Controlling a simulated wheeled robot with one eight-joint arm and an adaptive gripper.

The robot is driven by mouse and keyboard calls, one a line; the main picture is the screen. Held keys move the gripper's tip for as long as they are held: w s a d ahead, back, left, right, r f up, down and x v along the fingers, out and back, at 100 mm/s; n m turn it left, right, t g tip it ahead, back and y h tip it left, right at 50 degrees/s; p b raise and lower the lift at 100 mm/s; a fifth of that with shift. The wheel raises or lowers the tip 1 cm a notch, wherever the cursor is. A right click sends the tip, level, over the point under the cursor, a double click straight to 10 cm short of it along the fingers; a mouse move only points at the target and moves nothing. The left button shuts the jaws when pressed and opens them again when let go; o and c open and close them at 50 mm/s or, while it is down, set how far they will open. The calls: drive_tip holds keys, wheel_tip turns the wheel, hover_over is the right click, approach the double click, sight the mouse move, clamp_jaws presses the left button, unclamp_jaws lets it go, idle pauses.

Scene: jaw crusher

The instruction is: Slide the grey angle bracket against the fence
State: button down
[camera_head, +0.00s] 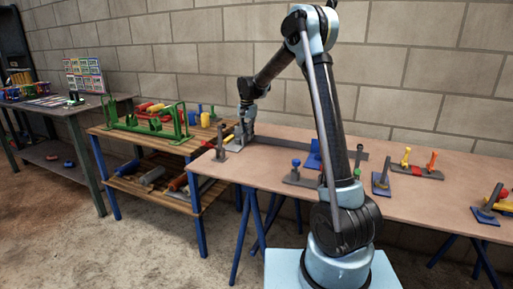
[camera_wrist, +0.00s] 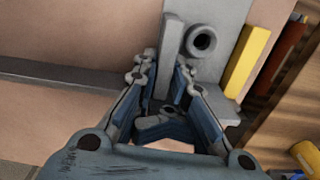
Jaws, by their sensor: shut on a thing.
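My gripper (camera_head: 246,147) is low over the left end of the pink-brown table. In the wrist view my gripper (camera_wrist: 162,68) is shut on a thin upright grey plate, which I take as a leg of the grey angle bracket (camera_wrist: 171,55). The fingers hide its lower part, and my gripper covers it in the head view. The fence (camera_head: 310,147) is a long, low grey bar running right from beside my gripper. In the wrist view the fence (camera_wrist: 65,78) comes in from the left. My fingers hide whether the bracket touches it.
A grey base plate (camera_wrist: 233,25) with a round hollow post (camera_wrist: 201,41) lies right beside the bracket. A yellow bar (camera_wrist: 249,60) lies beyond. A blue stop (camera_head: 313,154) and several small fixtures stand right on the table. A wooden bench (camera_head: 150,143) with a green rack stands left.

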drive_tip(key=shift+w, duration=0.4)
drive_tip(key=c, duration=1.3)
unclamp_jaws()
drive_tip(key=shift+a, duration=0.1)
drive_tip(key=shift+o, duration=0.9)
drive_tip(key=shift+f, duration=0.1)
drive_tip(key=shift+d+r, duration=0.15)
drive_tip(key=shift+r, duration=0.7)
drive_tip(key=shift+d+r, duration=0.15)
drive_tip(key=shift+r, duration=0.65)
drive_tip(key=shift+s+a+r, duration=0.1)
drive_tip(key=shift+a+r, duration=0.05)
drive_tip(key=shift+r, duration=0.35)
drive_tip(key=shift+s+a+r, duration=0.1)
drive_tip(key=shift+r, duration=1.75)
